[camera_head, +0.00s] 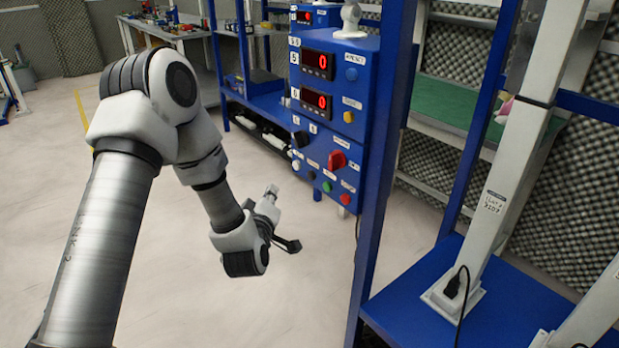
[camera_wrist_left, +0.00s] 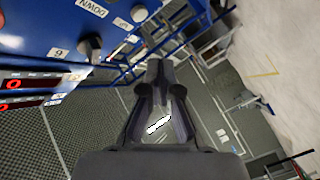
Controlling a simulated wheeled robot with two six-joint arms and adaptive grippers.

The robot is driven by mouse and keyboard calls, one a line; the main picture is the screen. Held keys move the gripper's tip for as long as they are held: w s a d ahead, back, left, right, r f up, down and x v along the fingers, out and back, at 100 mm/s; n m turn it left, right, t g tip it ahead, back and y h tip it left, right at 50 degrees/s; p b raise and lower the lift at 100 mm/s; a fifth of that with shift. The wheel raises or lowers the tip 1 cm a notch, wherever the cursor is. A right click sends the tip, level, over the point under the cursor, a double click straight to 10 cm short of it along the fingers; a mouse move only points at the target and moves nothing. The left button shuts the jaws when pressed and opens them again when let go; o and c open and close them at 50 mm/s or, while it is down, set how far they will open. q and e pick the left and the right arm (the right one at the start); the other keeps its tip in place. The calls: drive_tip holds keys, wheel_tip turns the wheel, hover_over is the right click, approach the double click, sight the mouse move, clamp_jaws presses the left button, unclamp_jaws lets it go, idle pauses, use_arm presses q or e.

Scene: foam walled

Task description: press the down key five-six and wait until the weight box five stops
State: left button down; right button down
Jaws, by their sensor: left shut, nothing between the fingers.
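A blue control box (camera_head: 330,130) on a blue frame carries two red displays, and both read 0. The upper display (camera_head: 317,62) has a 5 beside it and the lower one (camera_head: 316,100) a 6. A black key (camera_head: 300,139) and a white key (camera_head: 296,165) sit low on its left side. In the left wrist view, a DOWN label (camera_wrist_left: 92,7) is near a dark key (camera_wrist_left: 90,44) and a pale round key (camera_wrist_left: 139,12). My left gripper (camera_wrist_left: 158,66) is shut and empty, pointing just past the panel edge, apart from the keys. I cannot make out weight box five.
A red knob (camera_head: 337,160), a green button (camera_head: 327,186) and a red button (camera_head: 345,199) are on the same panel. A blue upright (camera_head: 385,150) stands right of it. A white column (camera_head: 505,165) stands on a blue base.

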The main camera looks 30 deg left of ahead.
sight(311, 175)
use_arm(q)
drive_tip(key=w+d, duration=0.3)
drive_tip(key=w, duration=0.4)
drive_tip(key=shift+w+b, duration=0.2)
drive_tip(key=shift+b, duration=0.25)
drive_tip(key=shift+w+d, duration=0.1)
drive_tip(key=shift+d, duration=0.05)
idle(0.8)
drive_tip(key=shift+w+d, duration=0.1)
drive_tip(key=shift+w, duration=0.15)
